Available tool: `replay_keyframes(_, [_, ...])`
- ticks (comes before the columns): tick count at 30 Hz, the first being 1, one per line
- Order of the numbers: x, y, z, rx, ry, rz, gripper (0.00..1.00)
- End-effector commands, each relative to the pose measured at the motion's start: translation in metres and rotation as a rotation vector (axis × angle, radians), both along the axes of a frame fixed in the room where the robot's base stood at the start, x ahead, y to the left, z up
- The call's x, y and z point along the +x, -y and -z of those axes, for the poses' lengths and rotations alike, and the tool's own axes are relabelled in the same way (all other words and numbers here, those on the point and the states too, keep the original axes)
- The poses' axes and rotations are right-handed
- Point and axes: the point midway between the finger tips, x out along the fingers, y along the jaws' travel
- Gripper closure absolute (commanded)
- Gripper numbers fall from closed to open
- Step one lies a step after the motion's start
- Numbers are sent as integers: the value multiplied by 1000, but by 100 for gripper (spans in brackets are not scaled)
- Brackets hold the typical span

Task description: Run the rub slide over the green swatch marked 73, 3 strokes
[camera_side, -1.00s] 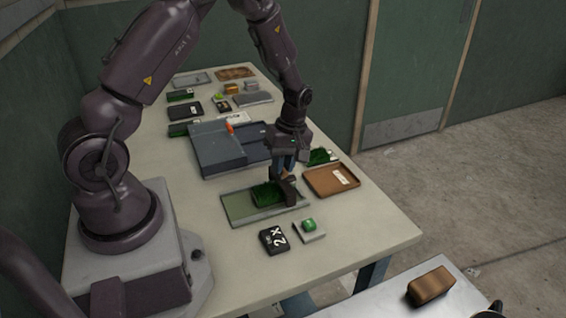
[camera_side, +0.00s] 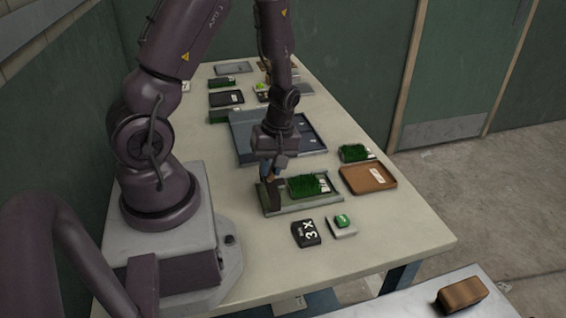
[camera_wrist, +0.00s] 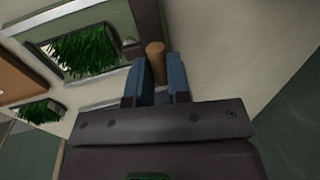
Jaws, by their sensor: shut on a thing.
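A green turf swatch (camera_side: 309,186) with a white label lies in a shallow grey-green tray (camera_side: 318,204); its number is too small to read. It also shows in the wrist view (camera_wrist: 84,52). My gripper (camera_side: 271,177) is shut on the tan round handle (camera_wrist: 155,60) of the rub slide. The slide's dark block (camera_side: 273,196) is at the tray's left end, beside the swatch and not over it. Whether the block touches the tray surface I cannot tell. A black counter (camera_side: 306,234) in front of the tray reads 3 X.
A small pad with a green button (camera_side: 342,221) stands right of the counter. A brown tray (camera_side: 368,178) and another turf swatch (camera_side: 355,153) lie to the right. A large blue-grey tray (camera_side: 311,135) is behind. The table's front right is clear.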

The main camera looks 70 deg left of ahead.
Motion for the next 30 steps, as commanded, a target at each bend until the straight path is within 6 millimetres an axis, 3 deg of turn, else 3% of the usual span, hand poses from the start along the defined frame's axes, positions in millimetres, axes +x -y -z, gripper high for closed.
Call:
replay_keyframes(6, [-7, -1, 0, -5, -20, -5, 100])
replay_keyframes(7, [-7, -1, 0, -5, -21, -5, 80])
replay_keyframes(10, [-8, -1, 0, -6, -22, -5, 57])
replay_keyframes(22, [-2, -1, -7, -2, -11, -1, 57])
replay_keyframes(30, [9, 0, -57, -2, -6, 0, 57])
